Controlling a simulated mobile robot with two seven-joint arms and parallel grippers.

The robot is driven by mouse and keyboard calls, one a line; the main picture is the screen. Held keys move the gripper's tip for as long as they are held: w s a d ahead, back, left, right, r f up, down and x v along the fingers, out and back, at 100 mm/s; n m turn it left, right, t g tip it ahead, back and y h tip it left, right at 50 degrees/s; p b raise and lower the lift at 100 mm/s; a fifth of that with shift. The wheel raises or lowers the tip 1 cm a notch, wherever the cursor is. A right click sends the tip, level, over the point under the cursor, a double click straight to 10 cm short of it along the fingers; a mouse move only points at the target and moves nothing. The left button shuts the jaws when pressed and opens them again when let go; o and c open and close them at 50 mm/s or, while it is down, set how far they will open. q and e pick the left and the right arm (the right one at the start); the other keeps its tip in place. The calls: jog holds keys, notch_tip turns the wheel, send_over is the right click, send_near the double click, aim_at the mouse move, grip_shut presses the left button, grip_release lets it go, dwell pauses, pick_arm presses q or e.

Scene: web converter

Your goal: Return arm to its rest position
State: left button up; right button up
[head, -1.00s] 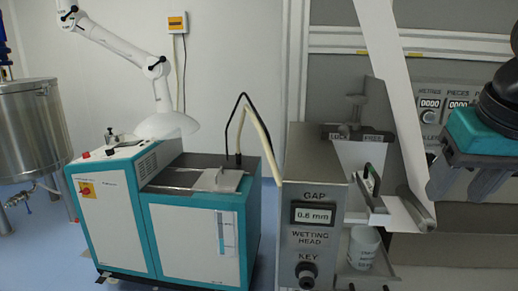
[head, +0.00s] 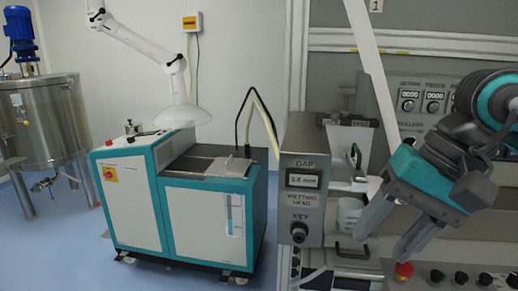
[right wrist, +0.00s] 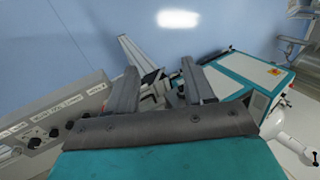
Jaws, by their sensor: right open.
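My right arm comes in from the right in the head view. Its teal and grey right gripper (head: 383,245) points down and left in front of the grey machine panel. The two fingers are apart with nothing between them. In the right wrist view the open gripper (right wrist: 160,78) is also empty, with blue floor beyond the fingertips. My left gripper is in neither current view.
The grey wetting head box (head: 305,185) reads 0.6 mm, left of the gripper. A white cup (head: 349,212) stands behind the fingers. A red button (head: 404,270) sits below them. A teal and white cabinet (head: 205,225) and a steel tank (head: 45,125) stand left.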

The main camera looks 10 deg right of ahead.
jog(key=a+r+m+g+y, duration=0.1)
jog(key=a+m+g+y, duration=0.2)
jog(key=a+m+y, duration=1.2)
jog(key=w+d+f+m+t+h, duration=0.2)
jog(key=w+f+m+t, duration=0.2)
jog(key=m+t, duration=0.7)
jog(key=w+d+f+m+t+h, duration=0.1)
jog(key=w+d+f+m+t, duration=0.35)
jog(key=m, duration=1.05)
notch_tip(320, 180, down, 12)
jog(key=s+d+m+t+h, duration=0.15)
jog(key=m+t+h, duration=0.25)
jog(key=m+h, duration=0.65)
jog(key=s+d+f+m+g+h, duration=0.2)
jog(key=s+f+m, duration=0.4)
jog(key=f, duration=0.4)
jog(key=s+d+f+m+g+h, duration=0.2)
jog(key=s+f+m+g, duration=0.3)
jog(key=f, duration=0.5)
jog(key=shift+s+m, duration=0.65)
jog(key=shift+m, duration=0.6)
